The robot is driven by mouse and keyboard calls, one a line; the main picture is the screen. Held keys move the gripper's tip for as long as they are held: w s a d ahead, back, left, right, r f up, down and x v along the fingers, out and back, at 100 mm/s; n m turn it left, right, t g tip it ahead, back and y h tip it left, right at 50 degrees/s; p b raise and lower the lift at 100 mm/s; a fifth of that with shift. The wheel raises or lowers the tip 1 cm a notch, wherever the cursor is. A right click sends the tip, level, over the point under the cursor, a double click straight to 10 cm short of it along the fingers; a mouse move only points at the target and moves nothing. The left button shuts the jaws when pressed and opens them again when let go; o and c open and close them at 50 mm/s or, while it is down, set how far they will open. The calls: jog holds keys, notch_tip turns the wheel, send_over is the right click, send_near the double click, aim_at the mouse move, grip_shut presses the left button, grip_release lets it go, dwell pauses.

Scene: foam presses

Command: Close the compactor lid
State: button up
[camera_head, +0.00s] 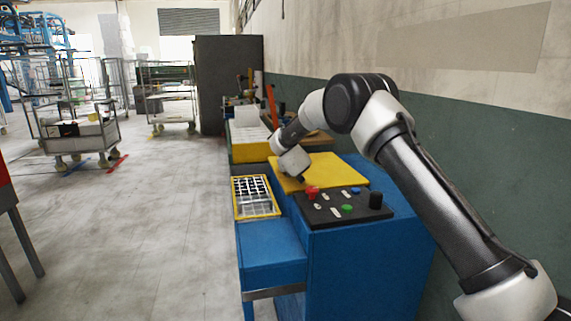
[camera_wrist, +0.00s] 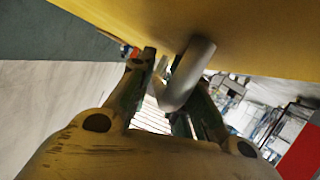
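The compactor (camera_head: 340,262) is a blue box with a yellow lid (camera_head: 330,173) on top. In the head view the lid looks close to flat; I cannot tell whether it is fully seated. In the wrist view the yellow lid (camera_wrist: 255,35) fills the top, with a grey curved handle (camera_wrist: 192,70) on it. My gripper (camera_wrist: 176,75) has its two fingers on either side of the handle, with a gap showing beside the left finger. In the head view my gripper (camera_head: 293,163) is at the lid's left edge, its fingertips hidden.
A black control panel (camera_head: 340,208) with coloured buttons is at the compactor's near end. A yellow-rimmed tray (camera_head: 255,215) sits at its left. Another yellow-and-white unit (camera_head: 250,140) stands behind. Wheeled carts (camera_head: 80,135) are at the far left; the floor between is clear.

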jog(key=shift+s+a+f, duration=0.1)
jog(key=shift+f, duration=0.15)
jog(key=shift+s+r, duration=0.1)
jog(key=shift+s, duration=0.2)
jog(key=v, duration=1)
jog(key=shift+s+r, duration=0.25)
jog(key=shift+r, duration=0.1)
jog(key=shift+s+r, duration=0.15)
jog(key=shift+s, duration=0.15)
